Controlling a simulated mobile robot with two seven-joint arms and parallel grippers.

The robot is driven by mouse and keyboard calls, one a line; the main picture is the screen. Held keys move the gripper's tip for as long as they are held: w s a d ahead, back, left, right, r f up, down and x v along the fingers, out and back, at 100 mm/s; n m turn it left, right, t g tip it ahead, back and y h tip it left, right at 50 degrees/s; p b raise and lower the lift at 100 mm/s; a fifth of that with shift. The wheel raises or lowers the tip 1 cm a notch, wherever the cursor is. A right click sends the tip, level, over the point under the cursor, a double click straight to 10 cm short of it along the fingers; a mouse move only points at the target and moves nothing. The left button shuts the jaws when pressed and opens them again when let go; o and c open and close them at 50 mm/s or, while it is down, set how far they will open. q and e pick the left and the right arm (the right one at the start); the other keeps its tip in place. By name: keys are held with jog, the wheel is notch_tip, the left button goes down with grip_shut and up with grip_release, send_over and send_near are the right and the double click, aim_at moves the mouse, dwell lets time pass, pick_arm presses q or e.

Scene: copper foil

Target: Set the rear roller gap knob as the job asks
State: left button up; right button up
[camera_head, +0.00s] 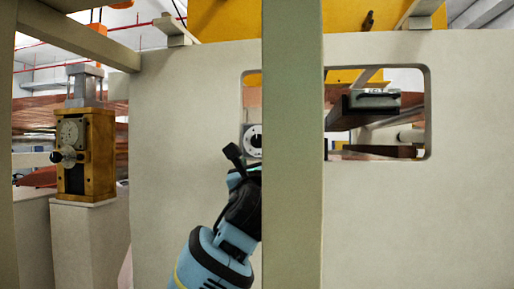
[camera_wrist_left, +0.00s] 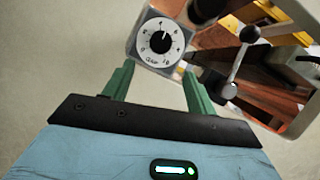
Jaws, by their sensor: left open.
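The gap knob is a black knob on a round white numbered dial (camera_wrist_left: 158,41), set on a grey plate. In the left wrist view its pointer is near the top; the exact reading is too small to tell. In the head view the dial (camera_head: 254,140) is partly hidden by the upright post. My left gripper (camera_wrist_left: 157,82) has two green fingers, apart and empty, on either side below the dial and not around the knob. In the head view my left gripper (camera_head: 244,168) is just below the dial, partly behind the post. My right gripper is not in view.
A grey-green post (camera_head: 292,200) stands in front. A pale panel (camera_head: 190,110) surrounds an opening with copper sheets (camera_head: 378,150). A wooden box with a gauge (camera_head: 85,155) stands left.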

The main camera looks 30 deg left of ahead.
aim_at(258, 142)
pick_arm(q)
jog(key=shift+s+a+r+y, duration=0.15)
jog(key=shift+r+y, duration=0.15)
jog(key=shift+r, duration=0.35)
jog(key=shift+x, duration=3.9)
jog(key=c, duration=1)
jog(key=shift+n, duration=0.3)
